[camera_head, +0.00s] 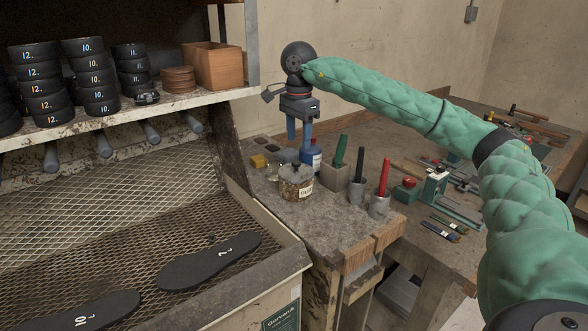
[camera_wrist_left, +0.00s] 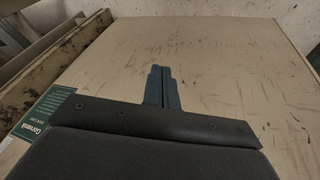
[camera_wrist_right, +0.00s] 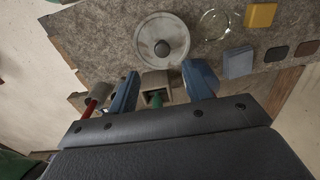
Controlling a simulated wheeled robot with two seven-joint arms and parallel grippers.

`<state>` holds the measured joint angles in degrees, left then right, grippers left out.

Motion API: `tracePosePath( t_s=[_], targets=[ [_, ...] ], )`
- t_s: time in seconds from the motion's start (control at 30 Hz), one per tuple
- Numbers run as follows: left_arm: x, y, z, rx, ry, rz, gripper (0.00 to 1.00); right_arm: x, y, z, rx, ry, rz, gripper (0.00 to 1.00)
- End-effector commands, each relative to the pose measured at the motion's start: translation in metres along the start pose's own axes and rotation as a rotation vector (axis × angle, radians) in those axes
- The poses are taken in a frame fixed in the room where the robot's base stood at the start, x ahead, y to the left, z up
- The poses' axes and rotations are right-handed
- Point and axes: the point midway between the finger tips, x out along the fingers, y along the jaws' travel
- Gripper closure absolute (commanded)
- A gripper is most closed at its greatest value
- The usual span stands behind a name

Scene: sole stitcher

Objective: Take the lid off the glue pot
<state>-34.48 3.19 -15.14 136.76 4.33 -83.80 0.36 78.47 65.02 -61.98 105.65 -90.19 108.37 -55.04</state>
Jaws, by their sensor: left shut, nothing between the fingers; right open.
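The glue pot (camera_head: 296,188) is a clear jar with a label and amber contents. It stands on the workbench (camera_head: 330,228). Its round lid (camera_head: 296,170) with a small knob sits on top; in the right wrist view the lid (camera_wrist_right: 150,38) shows from above, knob in the middle. My right gripper (camera_head: 298,140) points down above and behind the pot. Its two blue fingers (camera_wrist_right: 160,88) are open and empty, apart from the lid. My left gripper (camera_wrist_left: 162,88) shows only in the left wrist view, shut and empty, over a plain beige surface.
A blue bottle (camera_head: 312,157) stands behind the pot. A block holding a green-handled tool (camera_head: 340,152) and cups with black and red handles (camera_head: 384,178) stand to its right. A yellow block (camera_head: 258,161) lies behind left. The mesh rack (camera_head: 120,230) with soles is at left.

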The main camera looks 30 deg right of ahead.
Motion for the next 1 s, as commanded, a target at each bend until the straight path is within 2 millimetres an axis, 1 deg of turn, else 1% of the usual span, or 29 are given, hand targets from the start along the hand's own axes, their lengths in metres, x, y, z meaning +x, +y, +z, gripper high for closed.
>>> tracePosePath(
  t_s=[0.13,0.27,0.4,0.53,0.7,0.87,0.97,1.0],
  targets=[
    [-0.006,-0.005,0.006,-0.006,-0.024,-0.013,1.0,0.013,0.0,0.001,-0.001,-0.002,0.001,0.51],
    [-0.013,-0.01,0.007,-0.008,-0.037,-0.025,1.0,0.024,-0.002,0.002,-0.001,-0.003,0.002,0.51],
    [-0.036,-0.019,0.004,-0.014,-0.062,-0.05,1.0,0.043,-0.005,0.004,-0.001,-0.003,0.002,0.51],
    [-0.041,-0.022,0.006,-0.019,-0.081,-0.06,1.0,0.059,-0.005,0.004,0.0,-0.004,0.001,0.51],
    [-0.043,-0.024,0.008,-0.022,-0.089,-0.064,1.0,0.067,-0.005,0.004,0.0,-0.004,-0.001,0.51],
    [-0.042,-0.024,0.008,-0.022,-0.089,-0.063,1.0,0.067,-0.005,0.004,0.0,-0.004,-0.001,0.51],
    [-0.042,-0.023,0.008,-0.022,-0.089,-0.063,1.0,0.067,-0.005,0.004,-0.001,-0.004,-0.001,0.68],
    [-0.042,-0.023,0.009,-0.023,-0.089,-0.063,1.0,0.067,-0.005,0.004,-0.001,-0.004,-0.001,0.76]
  ],
)
